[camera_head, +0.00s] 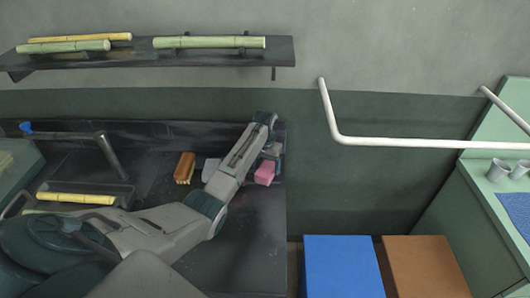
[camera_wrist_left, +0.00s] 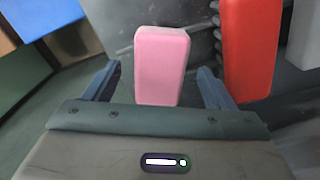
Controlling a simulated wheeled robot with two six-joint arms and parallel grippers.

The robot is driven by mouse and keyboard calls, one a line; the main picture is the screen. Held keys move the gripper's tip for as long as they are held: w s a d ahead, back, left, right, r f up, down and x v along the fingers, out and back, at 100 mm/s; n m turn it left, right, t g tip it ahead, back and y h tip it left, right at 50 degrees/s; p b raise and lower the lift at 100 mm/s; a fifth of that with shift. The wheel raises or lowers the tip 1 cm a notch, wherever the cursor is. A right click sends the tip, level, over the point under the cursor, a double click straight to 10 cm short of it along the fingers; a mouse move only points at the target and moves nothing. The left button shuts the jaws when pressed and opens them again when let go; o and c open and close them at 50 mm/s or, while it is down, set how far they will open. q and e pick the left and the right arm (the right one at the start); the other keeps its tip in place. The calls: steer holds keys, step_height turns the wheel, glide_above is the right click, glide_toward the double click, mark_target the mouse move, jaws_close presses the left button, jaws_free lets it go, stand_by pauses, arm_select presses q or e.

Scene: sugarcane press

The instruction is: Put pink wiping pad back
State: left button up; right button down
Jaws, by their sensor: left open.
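The pink wiping pad (camera_head: 265,172) is at the right end of the dark counter, by the end of my left arm. In the left wrist view the pink pad (camera_wrist_left: 161,62) lies between the two finger lines, with a gap on each side. My left gripper (camera_head: 270,151) is open and holds nothing. Its blue-grey fingers also show in the left wrist view (camera_wrist_left: 160,68), spread to either side of the pad. Whether the fingertips reach down past the pad's top cannot be told. My right gripper is not in view.
A red block (camera_wrist_left: 250,45) is close to the right finger. An orange-brown brush-like block (camera_head: 185,167) and a grey-white block (camera_head: 210,169) stand left of the pad. A wall shelf (camera_head: 150,60) holds cane. Blue (camera_head: 342,268) and brown boxes (camera_head: 425,268) stand right of the counter (camera_head: 262,235).

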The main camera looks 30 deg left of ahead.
mark_target(265, 171)
arm_select(q)
step_height(265, 171, up, 10)
steer(key=b, duration=0.2)
steer(key=shift+f, duration=0.25)
steer(key=shift+f, duration=0.15)
